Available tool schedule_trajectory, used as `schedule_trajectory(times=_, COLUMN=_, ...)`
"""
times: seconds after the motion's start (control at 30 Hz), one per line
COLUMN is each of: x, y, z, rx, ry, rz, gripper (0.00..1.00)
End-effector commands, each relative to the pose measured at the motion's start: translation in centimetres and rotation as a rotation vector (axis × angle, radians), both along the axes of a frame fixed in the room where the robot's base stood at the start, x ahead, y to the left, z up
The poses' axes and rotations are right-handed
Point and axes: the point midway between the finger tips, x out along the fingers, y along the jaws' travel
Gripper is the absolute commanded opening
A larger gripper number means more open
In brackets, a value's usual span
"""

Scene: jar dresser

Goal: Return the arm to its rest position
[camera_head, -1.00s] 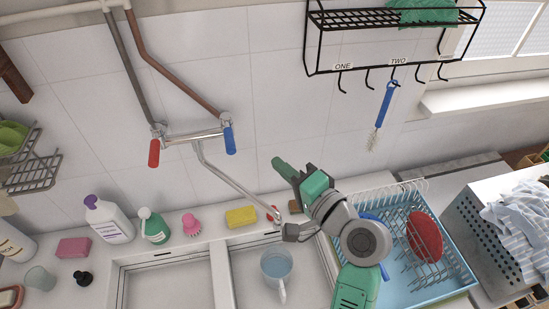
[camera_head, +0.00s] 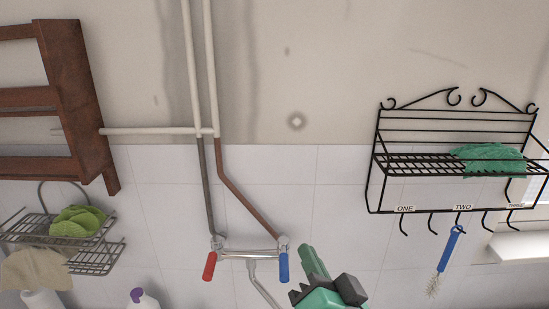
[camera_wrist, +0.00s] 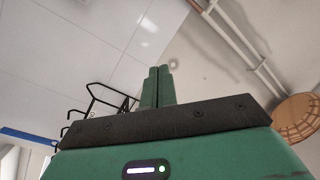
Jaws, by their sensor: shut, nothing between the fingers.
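My gripper (camera_head: 312,262) is green and dark grey and shows at the bottom of the head view, just right of the tap's blue handle (camera_head: 283,266). It points up and to the left, in front of the tiled wall. In the wrist view its two fingers (camera_wrist: 158,84) lie together, shut with nothing between them. The rest of my arm is mostly below the head view's lower edge.
A black wire rack (camera_head: 440,165) with hooks is on the wall to the right, a blue brush (camera_head: 449,250) hanging from it. Pipes (camera_head: 200,80) run down to the tap. A wooden shelf (camera_head: 75,90) and wire basket (camera_head: 95,258) are at left.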

Motion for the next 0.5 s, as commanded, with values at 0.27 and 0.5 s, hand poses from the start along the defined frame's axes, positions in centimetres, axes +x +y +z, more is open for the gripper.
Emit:
schedule_trajectory(times=0.27, x=-10.3, y=5.6, z=19.6, rx=-0.498, ry=-0.481, rz=-0.327, gripper=0.00)
schedule_trajectory(times=0.5, x=-15.1, y=6.3, z=24.0, rx=-0.602, ry=-0.613, rz=-0.463, gripper=0.00)
